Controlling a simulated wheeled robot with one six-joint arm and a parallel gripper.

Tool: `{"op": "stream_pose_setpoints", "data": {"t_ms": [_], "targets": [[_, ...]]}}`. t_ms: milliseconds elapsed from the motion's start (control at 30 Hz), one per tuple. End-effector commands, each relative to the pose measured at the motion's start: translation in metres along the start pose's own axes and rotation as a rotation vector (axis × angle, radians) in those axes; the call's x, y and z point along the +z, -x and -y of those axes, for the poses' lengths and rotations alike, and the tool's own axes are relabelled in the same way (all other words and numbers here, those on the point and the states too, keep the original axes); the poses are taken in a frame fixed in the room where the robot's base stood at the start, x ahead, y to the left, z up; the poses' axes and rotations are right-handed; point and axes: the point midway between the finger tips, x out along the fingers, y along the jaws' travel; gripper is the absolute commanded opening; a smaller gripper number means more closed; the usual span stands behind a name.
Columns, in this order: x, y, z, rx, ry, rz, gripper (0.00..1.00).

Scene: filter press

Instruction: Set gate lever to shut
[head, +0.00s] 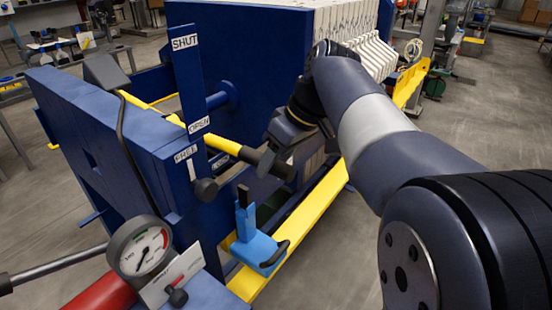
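The gate lever is a yellow bar (222,140) with a black grip (268,163) at its right end. It slopes down to the right, past an upright blue plate (186,75) marked SHUT at the top and OPEN lower down. The bar lies by the OPEN label (199,125), well below the SHUT label (185,42). My gripper (282,150) is at the black grip, close to or touching it. Its fingers are dark and partly hidden, so I cannot tell whether they are closed around the grip.
Below the lever is a FREE/LOCK plate (187,154) with a black knob (206,190). A light blue clamp-like part (256,246) stands near a yellow rail (312,208). A pressure gauge (140,250) is at front left. White filter plates (372,55) stand behind my arm.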

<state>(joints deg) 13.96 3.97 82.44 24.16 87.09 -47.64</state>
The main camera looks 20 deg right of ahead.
Motion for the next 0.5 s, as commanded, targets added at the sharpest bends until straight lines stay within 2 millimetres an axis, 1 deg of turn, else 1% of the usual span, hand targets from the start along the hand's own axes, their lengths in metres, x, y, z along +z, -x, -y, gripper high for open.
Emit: {"op": "stream_pose_setpoints", "data": {"t_ms": [33,67,500], "targets": [[0.0000,0.0001,-0.0001,0.000,0.000,0.000,0.47],[0.0000,0.0001,-0.0001,0.000,0.000,0.000,0.45],[0.0000,0.0003,-0.0001,0.000,0.000,0.000,0.09]]}}
